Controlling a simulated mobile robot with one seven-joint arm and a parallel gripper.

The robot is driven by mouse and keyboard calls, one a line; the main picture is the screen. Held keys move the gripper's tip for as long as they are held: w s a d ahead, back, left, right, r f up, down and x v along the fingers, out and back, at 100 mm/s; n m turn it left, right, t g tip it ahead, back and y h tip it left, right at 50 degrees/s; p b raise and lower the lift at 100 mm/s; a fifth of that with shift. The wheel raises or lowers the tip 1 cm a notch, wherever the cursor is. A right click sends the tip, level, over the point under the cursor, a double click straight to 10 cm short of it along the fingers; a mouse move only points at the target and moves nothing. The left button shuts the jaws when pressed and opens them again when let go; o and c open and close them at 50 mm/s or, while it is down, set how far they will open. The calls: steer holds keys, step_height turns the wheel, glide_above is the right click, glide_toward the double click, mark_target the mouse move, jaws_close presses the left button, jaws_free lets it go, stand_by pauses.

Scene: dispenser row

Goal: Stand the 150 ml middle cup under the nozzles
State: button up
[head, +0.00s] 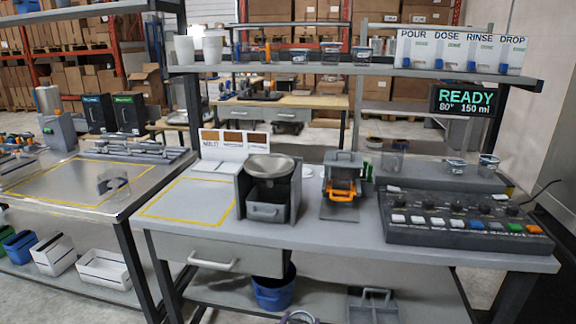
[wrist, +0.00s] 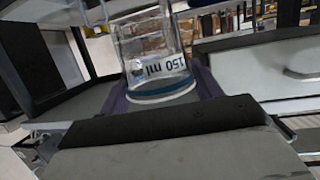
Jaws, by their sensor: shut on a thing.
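A clear cup (wrist: 160,50) with an upside-down "150 ml" label and a blue band fills the top middle of the wrist view. My gripper (wrist: 160,92) is shut on it, with dark finger pads at its sides. My gripper cannot be made out clearly in the head view. The grey machine with a round metal bowl (head: 271,167) on top stands mid-table in the head view. A smaller grey unit with an orange part (head: 343,189) stands to its right. I cannot make out the nozzles themselves.
More clear cups (head: 393,161) stand at the back right, behind a button panel (head: 465,222). A screen (head: 465,101) reads READY, 80°, 150 ml. A yellow-outlined area (head: 188,202) left of the bowl machine is bare.

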steer(key=s+a+f, duration=0.3)
steer(key=f, duration=0.1)
steer(key=shift+a+f, duration=0.2)
steer(key=shift+f, duration=0.2)
